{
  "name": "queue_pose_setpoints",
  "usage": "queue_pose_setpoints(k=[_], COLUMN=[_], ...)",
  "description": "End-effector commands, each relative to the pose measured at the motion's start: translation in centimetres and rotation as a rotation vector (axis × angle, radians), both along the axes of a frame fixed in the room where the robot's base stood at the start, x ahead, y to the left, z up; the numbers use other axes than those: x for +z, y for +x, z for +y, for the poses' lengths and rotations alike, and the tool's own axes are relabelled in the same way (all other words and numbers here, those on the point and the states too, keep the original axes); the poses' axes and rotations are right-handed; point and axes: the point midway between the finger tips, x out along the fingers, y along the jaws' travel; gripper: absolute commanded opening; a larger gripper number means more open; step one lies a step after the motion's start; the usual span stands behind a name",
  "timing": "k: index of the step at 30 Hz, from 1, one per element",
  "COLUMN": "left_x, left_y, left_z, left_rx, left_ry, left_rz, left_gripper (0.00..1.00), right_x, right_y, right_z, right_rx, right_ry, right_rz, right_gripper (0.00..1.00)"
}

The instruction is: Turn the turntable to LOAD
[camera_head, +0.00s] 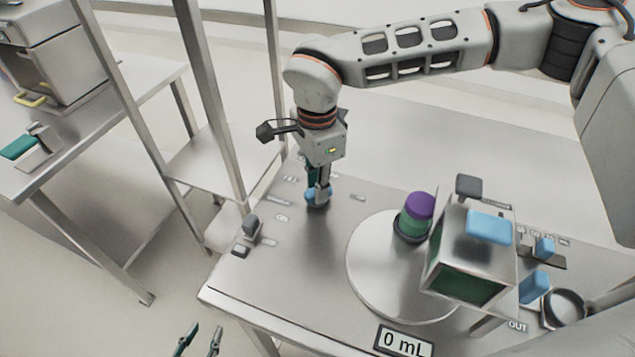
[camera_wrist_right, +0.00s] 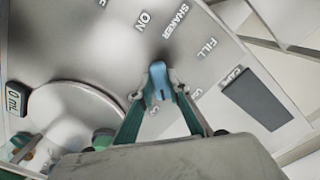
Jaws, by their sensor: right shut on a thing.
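The round silver turntable (camera_head: 365,265) lies flat on the metal table and carries a green cup with a purple top (camera_head: 418,212). A blue knob (camera_head: 318,193) stands on the panel to the left of it. My right gripper (camera_head: 317,187) points down and is shut on the blue knob; the wrist view shows the knob (camera_wrist_right: 160,80) between its two fingertips. My left gripper (camera_head: 201,341) shows at the bottom edge, fingers apart and empty.
A metal box (camera_head: 480,255) with a blue top piece stands over the turntable's right side. A 0 mL display (camera_head: 403,342) sits at the front edge. A small dark switch (camera_head: 250,226) is at the table's left. A side table (camera_head: 85,150) stands at the left.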

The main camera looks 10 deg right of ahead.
Motion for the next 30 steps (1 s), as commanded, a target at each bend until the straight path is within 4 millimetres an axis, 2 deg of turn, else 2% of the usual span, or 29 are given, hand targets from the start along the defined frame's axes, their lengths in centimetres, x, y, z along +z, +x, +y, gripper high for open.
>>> queue_pose_setpoints(k=[9, 18, 30], left_x=[2.0, 3.1, 3.5], left_y=[0.5, 0.7, 0.7], left_z=[-0.1, -0.1, -0.1], left_rx=[-0.001, -0.001, -0.001], left_ry=[-0.001, -0.001, -0.001], left_rz=[-0.016, -0.022, -0.02], left_gripper=[0.33, 0.33, 0.33], right_x=[0.2, 0.1, 0.0], right_y=[0.0, 0.0, 0.0], right_z=[0.0, 0.0, 0.0], right_rx=[0.3, 0.544, 0.715], right_ry=[-0.001, 0.0, 0.0], right_rz=[0.0, 0.0, 0.0], right_gripper=[0.0, 0.0, 0.0])
